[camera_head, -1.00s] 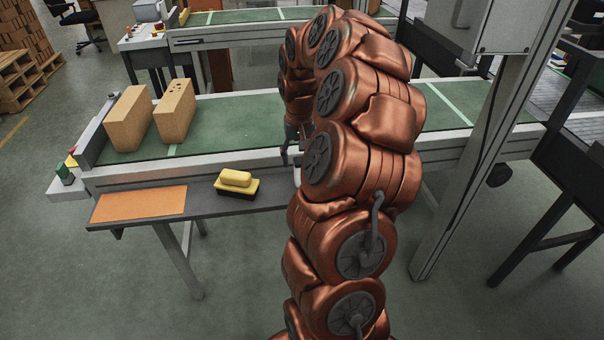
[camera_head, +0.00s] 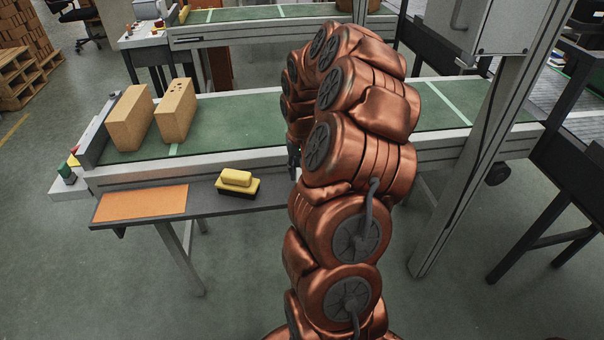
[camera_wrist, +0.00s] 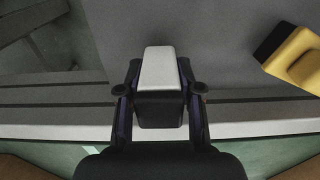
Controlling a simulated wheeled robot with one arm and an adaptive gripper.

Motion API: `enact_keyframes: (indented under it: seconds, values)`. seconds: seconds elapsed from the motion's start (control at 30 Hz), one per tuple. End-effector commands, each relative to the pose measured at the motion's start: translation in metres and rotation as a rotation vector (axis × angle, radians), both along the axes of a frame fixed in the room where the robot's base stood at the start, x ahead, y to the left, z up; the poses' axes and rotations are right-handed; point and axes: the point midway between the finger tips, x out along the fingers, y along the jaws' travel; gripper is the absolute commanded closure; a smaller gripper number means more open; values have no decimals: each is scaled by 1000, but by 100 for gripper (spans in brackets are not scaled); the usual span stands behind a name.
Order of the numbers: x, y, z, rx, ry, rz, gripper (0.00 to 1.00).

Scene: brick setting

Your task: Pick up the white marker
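A block with a white top and a dark body, which I take to be the white marker (camera_wrist: 159,68), is in the middle of the wrist view. My gripper (camera_wrist: 159,78) has one dark finger on each side of it, close to its sides. I cannot tell whether the fingers press on it or leave a small gap. In the head view my arm hides the block and most of my gripper.
A yellow and black block (camera_head: 237,183) lies on the narrow grey shelf (camera_head: 207,202), near an orange panel (camera_head: 140,204). Behind is a green conveyor (camera_head: 225,125) with two tan bricks (camera_head: 130,119). A grey post (camera_head: 470,150) stands to the right of my arm.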

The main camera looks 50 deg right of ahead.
Motion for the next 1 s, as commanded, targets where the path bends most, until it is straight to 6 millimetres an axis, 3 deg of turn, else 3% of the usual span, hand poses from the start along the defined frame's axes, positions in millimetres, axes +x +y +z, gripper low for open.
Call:
enact_keyframes:
  seconds: [0.3, 0.63, 1.0]
  values:
    - [0, 0, 0, 0, 0, 0, 100]
    - [0, 0, 5, -1, -1, 0, 100]
    - [1, 0, 36, -2, -2, 0, 100]
